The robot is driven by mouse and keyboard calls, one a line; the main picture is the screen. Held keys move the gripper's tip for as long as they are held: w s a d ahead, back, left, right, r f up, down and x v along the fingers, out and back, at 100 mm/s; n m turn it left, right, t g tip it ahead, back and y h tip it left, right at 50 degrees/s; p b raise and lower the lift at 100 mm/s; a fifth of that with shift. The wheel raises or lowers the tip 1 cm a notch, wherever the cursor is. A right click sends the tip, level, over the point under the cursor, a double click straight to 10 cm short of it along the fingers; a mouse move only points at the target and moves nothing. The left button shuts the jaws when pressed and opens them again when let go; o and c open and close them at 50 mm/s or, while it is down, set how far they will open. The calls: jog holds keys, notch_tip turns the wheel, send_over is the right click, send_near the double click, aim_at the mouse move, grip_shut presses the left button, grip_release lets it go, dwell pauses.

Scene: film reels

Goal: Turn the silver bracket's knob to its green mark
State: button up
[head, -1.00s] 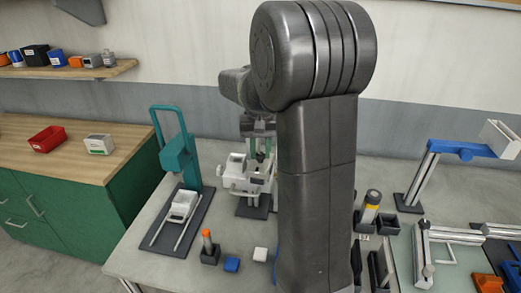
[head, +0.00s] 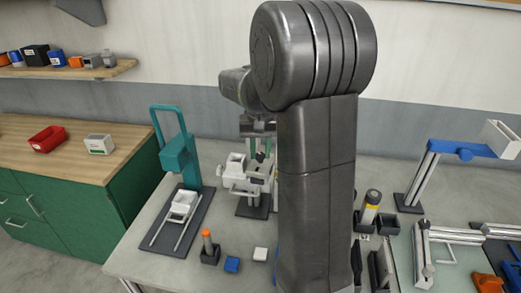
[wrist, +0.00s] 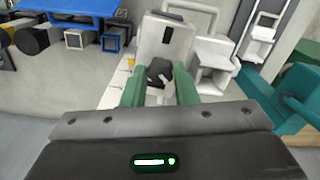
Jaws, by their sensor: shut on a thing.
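The silver bracket (wrist: 165,38) is a pale grey block on a stand, seen upside-down-like from close up in the wrist view. It also shows in the head view (head: 236,177), left of my arm. Its dark knob (wrist: 159,72) sits between the two green fingers of my gripper (wrist: 159,88), which is shut on it. In the head view my gripper (head: 259,150) is at the bracket's upper part, partly hidden by my own arm. I cannot make out a green mark or the knob's pointing direction.
A teal stand (head: 178,155) with a white carriage (head: 184,201) is close on the left. An orange-topped peg (head: 207,240), a blue block (head: 232,265) and a white block (head: 260,254) lie in front. A blue-armed stand (head: 462,150) is on the right.

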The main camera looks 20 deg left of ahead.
aim_at(261, 155)
jog(key=o, duration=1)
jog(key=shift+r, duration=0.1)
notch_tip(261, 155, up, 14)
jog(key=b, duration=0.1)
jog(key=shift+f+b, duration=0.2)
jog(key=shift+b, duration=0.1)
